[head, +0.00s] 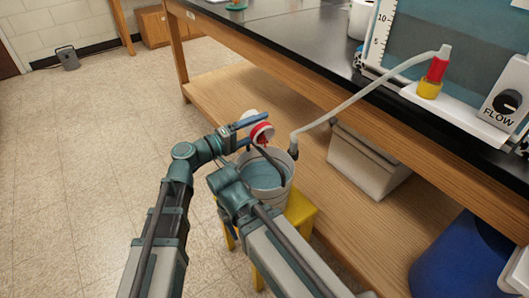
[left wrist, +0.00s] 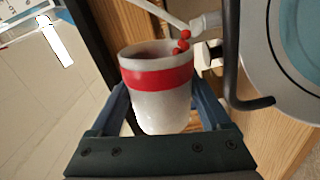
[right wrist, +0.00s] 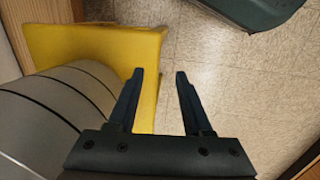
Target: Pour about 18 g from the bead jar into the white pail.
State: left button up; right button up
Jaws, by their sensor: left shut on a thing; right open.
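The bead jar (head: 259,133), white with a red band, is tilted above the white pail (head: 284,187). My left gripper (head: 258,124) is shut on its sides; the jar also shows between the fingers in the left wrist view (left wrist: 160,100). Several red beads (left wrist: 183,44) are at the jar's lip. The pail stands upright on a yellow stool (head: 301,212) and looks blue inside; I cannot make out beads in it. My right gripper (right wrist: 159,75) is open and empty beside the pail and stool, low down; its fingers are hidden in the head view.
A pale hose (head: 350,100) runs from the bench panel to a dark nozzle (head: 293,151) at the pail's right rim. A dark hooked rod (left wrist: 235,85) is close to the jar. A grey box (head: 365,165) sits on the wooden shelf at right.

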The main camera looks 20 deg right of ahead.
pick_arm(q)
jog(key=shift+s+r+m, duration=0.2)
jog(key=shift+m, duration=0.4)
dwell(1.6)
jog(key=shift+w+f, duration=0.1)
